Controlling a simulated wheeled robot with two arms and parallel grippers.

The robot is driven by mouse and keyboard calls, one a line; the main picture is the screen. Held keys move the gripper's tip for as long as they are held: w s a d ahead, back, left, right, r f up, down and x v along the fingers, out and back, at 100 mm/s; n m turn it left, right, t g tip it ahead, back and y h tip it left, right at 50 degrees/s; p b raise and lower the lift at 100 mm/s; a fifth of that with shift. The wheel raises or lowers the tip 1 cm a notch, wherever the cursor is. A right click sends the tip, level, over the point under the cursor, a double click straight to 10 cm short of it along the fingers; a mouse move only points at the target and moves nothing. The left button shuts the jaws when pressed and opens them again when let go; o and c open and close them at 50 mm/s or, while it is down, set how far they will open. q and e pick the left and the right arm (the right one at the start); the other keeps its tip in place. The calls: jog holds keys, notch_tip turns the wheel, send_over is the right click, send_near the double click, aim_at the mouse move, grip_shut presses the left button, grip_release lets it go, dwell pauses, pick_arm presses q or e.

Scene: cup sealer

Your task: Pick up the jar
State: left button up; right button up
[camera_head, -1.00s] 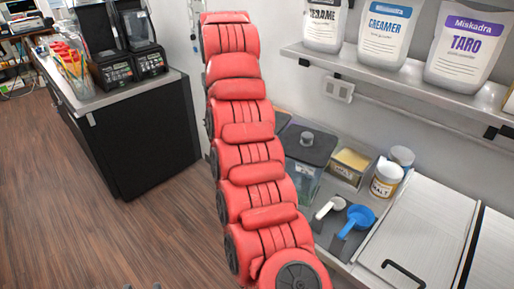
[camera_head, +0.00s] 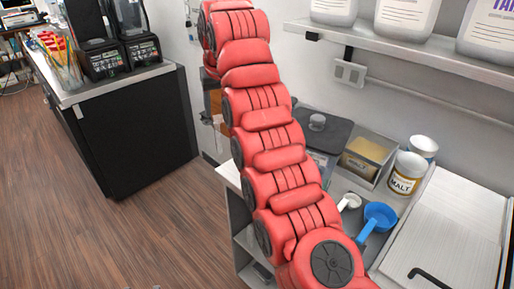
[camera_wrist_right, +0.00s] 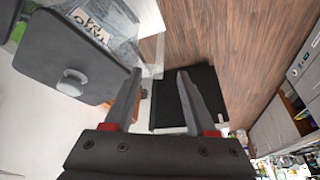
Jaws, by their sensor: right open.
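A clear jar with a dark grey lid and round knob (camera_head: 335,135) stands on the right counter in the head view, its body mostly hidden behind my right arm. In the right wrist view its lid (camera_wrist_right: 75,62) is large at the left, with a labelled clear side beyond it. A smaller white jar marked MALT (camera_head: 404,176) stands to its right in the head view. My right gripper (camera_wrist_right: 160,76) is open, with nothing between its fingertips; the lid is to its left, apart from the fingers. In the head view the gripper's fingers cannot be made out. My left gripper is not in view.
A bin of tan powder (camera_head: 365,158), a blue scoop (camera_head: 376,220) and a white scoop (camera_head: 349,201) are close to the jars. A black cabinet (camera_head: 135,140) with machines stands left. The floor between is clear.

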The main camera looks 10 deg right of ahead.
jog(key=p, duration=0.4)
send_near(219, 137)
jog(key=x, duration=0.5)
jog(key=shift+w+r, duration=0.15)
jog(key=shift+w, duration=0.25)
jog(key=shift+w+f, duration=0.2)
jog(key=shift+f, duration=0.35)
jog(key=shift+w+a+f+p, duration=0.15)
jog(key=shift+f+p, duration=0.2)
jog(key=shift+f, duration=0.2)
jog(key=x, duration=0.1)
jog(key=p+x, duration=0.2)
jog(key=shift+s+f, duration=0.2)
jog(key=shift+f, duration=0.15)
jog(key=shift+w+f, duration=0.2)
jog(key=shift+f, duration=0.1)
jog(key=shift+r, duration=0.1)
grip_shut()
